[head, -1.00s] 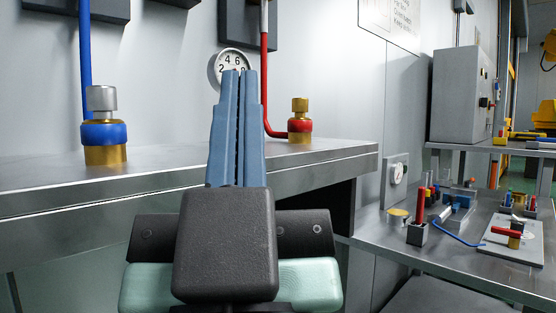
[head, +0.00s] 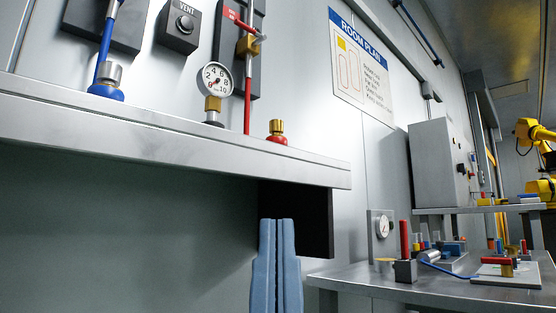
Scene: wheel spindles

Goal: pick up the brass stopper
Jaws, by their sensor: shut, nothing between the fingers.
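The brass stopper (head: 277,127) sits upright on a red-collared fitting (head: 277,140) near the right end of the steel shelf. The shelf's front edge hides the fitting's lower part. My gripper (head: 276,222) shows at the bottom centre as blue fingers pointing up, shut and empty. In the picture its tips are well below the stopper and below the shelf edge, apart from the stopper.
The shelf's thick front edge (head: 170,147) runs across the view, with a dark bracket (head: 297,215) under its right end. A silver-topped blue fitting (head: 107,82) and a gauge (head: 216,79) stand further left. A lower bench (head: 400,287) holding several small parts is at right.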

